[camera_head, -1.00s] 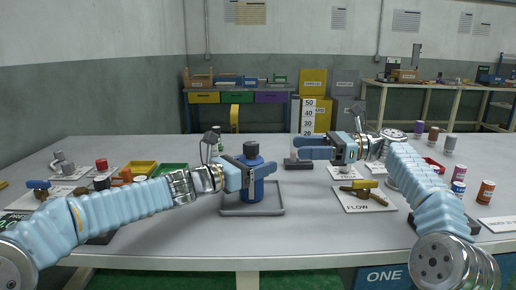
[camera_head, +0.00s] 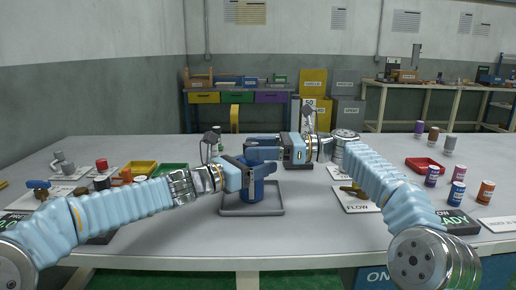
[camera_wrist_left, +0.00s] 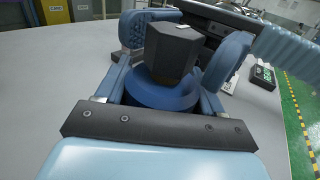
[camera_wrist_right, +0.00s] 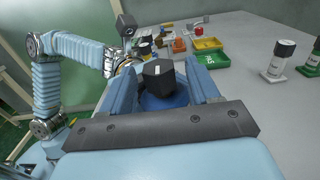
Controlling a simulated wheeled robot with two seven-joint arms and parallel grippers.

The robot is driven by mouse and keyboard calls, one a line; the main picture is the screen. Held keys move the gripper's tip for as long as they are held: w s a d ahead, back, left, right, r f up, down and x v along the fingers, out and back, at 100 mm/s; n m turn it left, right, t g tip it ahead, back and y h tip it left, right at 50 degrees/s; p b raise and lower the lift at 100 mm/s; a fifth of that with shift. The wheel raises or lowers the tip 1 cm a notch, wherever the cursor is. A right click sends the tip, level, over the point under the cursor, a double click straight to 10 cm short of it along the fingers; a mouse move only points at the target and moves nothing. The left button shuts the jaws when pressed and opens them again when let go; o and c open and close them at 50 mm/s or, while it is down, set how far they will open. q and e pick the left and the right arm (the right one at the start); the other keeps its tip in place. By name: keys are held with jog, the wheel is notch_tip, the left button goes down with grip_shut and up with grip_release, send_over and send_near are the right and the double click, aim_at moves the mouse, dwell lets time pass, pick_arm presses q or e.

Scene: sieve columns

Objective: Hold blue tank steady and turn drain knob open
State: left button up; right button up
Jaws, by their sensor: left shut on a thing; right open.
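The blue tank (camera_head: 251,192) stands upright on a grey tray (camera_head: 252,212) at the middle of the table. My left gripper (camera_head: 257,172) is shut around the tank's body from the left. In the left wrist view the tank (camera_wrist_left: 165,93) sits between the fingers, with its black knob (camera_wrist_left: 172,48) on top. My right gripper (camera_head: 262,149) is open, with its fingers on both sides of the black knob at the tank's top. The right wrist view shows the knob (camera_wrist_right: 158,75) between these fingers with gaps. In the head view the knob is mostly hidden by the right gripper.
A board marked FLOW (camera_head: 355,204) with a brass valve lies to the right. Several labelled cans, such as a blue one (camera_head: 456,194), and a red tray (camera_head: 425,165) stand at the far right. Yellow (camera_head: 138,169) and green trays lie behind my left arm.

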jog(key=c, duration=1.1)
jog(key=shift+o, duration=0.2)
jog(key=shift+w+a+r+n+g, duration=0.15)
jog(key=shift+n+g, duration=0.35)
jog(key=shift+g, duration=0.6)
jog(key=shift+n, duration=0.3)
jog(key=o, duration=1.1)
jog(key=shift+c, duration=0.2)
jog(key=shift+d, duration=0.2)
